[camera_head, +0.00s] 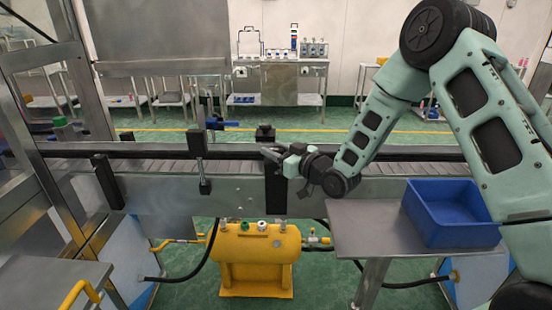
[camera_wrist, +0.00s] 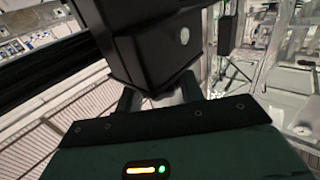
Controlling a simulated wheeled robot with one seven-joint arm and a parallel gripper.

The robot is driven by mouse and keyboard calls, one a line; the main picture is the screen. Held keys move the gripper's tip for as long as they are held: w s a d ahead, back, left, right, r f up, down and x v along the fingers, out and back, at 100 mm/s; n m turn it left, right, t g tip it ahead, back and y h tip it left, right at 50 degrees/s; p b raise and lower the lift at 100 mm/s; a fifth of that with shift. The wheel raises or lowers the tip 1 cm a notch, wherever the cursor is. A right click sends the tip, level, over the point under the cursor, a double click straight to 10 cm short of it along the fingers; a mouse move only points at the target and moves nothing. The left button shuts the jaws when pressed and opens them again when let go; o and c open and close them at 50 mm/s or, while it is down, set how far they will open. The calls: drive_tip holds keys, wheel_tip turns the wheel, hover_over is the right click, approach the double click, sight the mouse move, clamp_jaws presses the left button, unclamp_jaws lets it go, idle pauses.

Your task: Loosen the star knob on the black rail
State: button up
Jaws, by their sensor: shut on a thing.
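The black rail (camera_head: 380,154) runs across the head view along the conveyor. A black bracket (camera_head: 276,190) with a block on top (camera_head: 265,132) stands at the rail. My gripper (camera_head: 270,152) reaches in from the right at the rail beside this bracket. In the wrist view the two dark fingers (camera_wrist: 160,95) come up against the underside of a large black block (camera_wrist: 150,40). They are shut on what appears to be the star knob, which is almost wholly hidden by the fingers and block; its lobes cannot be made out.
A second bracket (camera_head: 196,142) stands left along the rail. A blue bin (camera_head: 450,235) sits on a steel side table (camera_head: 365,235) at the right, below my arm. A yellow unit with fittings (camera_head: 258,250) stands below the conveyor. A steel-framed machine is at the left.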

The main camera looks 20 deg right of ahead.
drive_tip(key=shift+n+g+y+b, duration=0.45)
drive_tip(key=shift+n+g+y, duration=0.2)
drive_tip(key=shift+y, duration=0.25)
drive_tip(key=o, duration=1)
drive_tip(key=b+v, duration=0.4)
drive_tip(key=v, duration=1.3)
drive_tip(key=shift+d, duration=0.3)
drive_tip(key=shift+a, duration=0.1)
